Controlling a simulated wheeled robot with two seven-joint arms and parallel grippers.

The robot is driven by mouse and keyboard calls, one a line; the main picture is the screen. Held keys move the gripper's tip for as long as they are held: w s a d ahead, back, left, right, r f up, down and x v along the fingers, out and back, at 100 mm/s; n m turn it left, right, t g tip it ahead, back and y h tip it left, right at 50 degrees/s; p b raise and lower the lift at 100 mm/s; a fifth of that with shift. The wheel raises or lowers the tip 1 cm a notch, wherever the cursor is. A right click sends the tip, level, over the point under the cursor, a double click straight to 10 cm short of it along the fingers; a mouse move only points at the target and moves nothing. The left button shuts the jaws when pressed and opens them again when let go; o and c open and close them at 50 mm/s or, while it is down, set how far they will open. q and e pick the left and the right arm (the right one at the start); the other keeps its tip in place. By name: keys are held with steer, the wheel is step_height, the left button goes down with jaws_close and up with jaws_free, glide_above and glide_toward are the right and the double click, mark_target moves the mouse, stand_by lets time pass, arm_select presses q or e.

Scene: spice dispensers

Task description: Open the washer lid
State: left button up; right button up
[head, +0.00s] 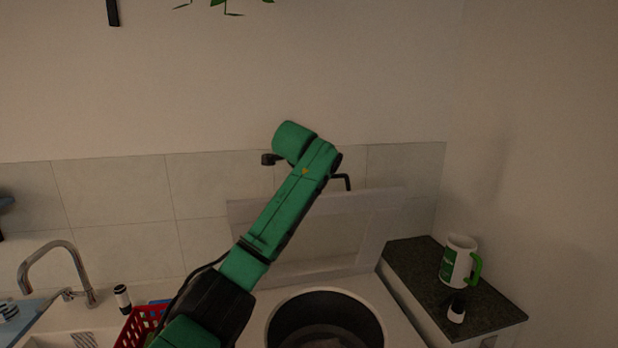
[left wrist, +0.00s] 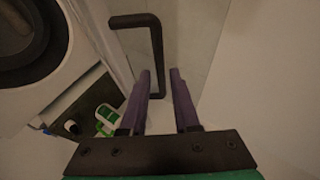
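The washer (head: 400,318) is a white top-loader with its round dark drum opening (head: 325,315) uncovered. Its pale, framed lid (head: 382,225) stands raised, nearly upright, in front of the tiled wall. A black bar handle (head: 346,180) on the lid shows just right of my left wrist. In the left wrist view the handle (left wrist: 156,55) and lid panel (left wrist: 188,35) are close ahead. My left gripper (left wrist: 160,72) is open, with the handle's lower part seen between its purple fingers; I cannot tell whether they touch. My arm hides these fingers in the head view. My right gripper is out of view.
A dark counter (head: 415,268) at right holds a white and green mug (head: 457,262) and a small dark-topped shaker (head: 456,312). At left are a sink faucet (head: 60,255), another shaker (head: 122,298) and a red basket (head: 138,325).

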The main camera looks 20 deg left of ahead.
arm_select(q)
steer(key=b+v, duration=0.3)
steer(key=v, duration=0.6)
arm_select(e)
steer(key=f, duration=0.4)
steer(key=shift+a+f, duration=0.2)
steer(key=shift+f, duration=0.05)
arm_select(q)
steer(key=shift+a+f, duration=0.1)
steer(key=shift+f, duration=0.05)
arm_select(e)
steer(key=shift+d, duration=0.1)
